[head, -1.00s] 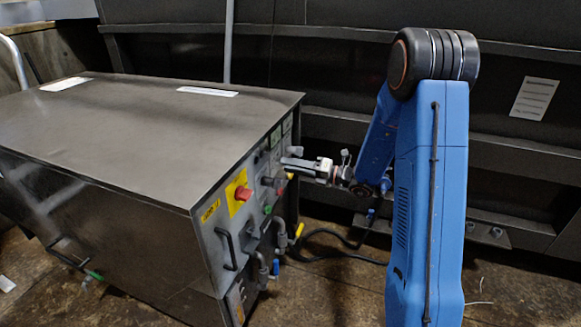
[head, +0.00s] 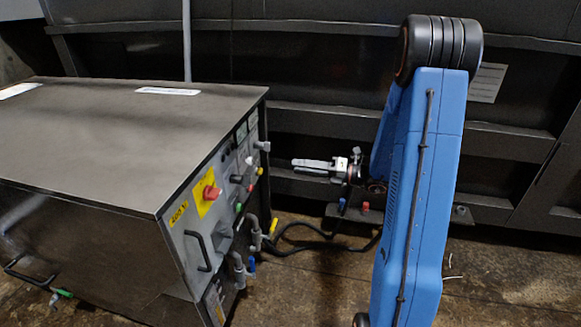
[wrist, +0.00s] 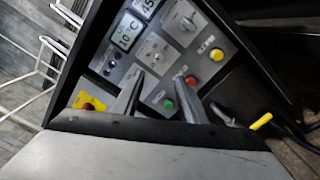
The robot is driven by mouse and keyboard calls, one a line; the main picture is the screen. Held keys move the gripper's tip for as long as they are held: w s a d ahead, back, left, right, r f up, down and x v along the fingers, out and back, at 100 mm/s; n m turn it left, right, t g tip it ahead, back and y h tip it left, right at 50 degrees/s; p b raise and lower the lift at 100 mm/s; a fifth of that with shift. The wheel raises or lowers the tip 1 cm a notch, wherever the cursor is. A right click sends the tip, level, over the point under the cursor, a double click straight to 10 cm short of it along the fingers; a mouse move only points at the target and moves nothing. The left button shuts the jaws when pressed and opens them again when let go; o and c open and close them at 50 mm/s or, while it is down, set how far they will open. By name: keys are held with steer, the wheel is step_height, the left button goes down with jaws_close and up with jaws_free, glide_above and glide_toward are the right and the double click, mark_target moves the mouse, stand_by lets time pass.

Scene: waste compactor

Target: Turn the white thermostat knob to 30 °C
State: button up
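The control panel (head: 205,225) is on the end face of the dark metal cabinet. A small white knob (head: 249,160) is on its upper part. In the wrist view the white knob (wrist: 153,52) sits on a pale square plate below a display (wrist: 126,31) that appears to read 10 °C. My gripper (head: 295,163) is to the right of the panel, clear of it and empty. In the wrist view my gripper (wrist: 160,95) has its two grey fingers apart, with panel visible between them. Neither finger is seen touching the knob, and its pointer is too small to read.
A grey rotary knob (wrist: 186,21), a yellow button (wrist: 217,54), a red button (wrist: 190,80) and a green button (wrist: 168,103) lie nearby. A red emergency stop (head: 211,192) on yellow, handles and pipes stick out lower down. Floor right of the panel is open, with a cable.

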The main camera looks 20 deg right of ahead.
steer(key=shift+v, duration=0.8)
steer(key=s+a+r+n+g+h, duration=0.2)
steer(key=s+a+r+n+g, duration=0.2)
steer(key=s+a+n+g, duration=0.75)
steer(key=s+a+n+t+h, duration=0.1)
steer(key=s+a+n+h, duration=0.15)
steer(key=s+n, duration=0.4)
steer(key=s+a+n+h, duration=0.1)
steer(key=s+n+h, duration=0.2)
steer(key=s+n, duration=0.35)
steer(key=s+d+r+n+t+h, duration=0.4)
steer(key=s+d+n+h, duration=0.3)
steer(key=n, duration=0.5)
steer(key=shift+s+r+n+t, duration=0.3)
steer(key=shift+s+n+t, duration=0.05)
steer(key=shift+s, duration=0.45)
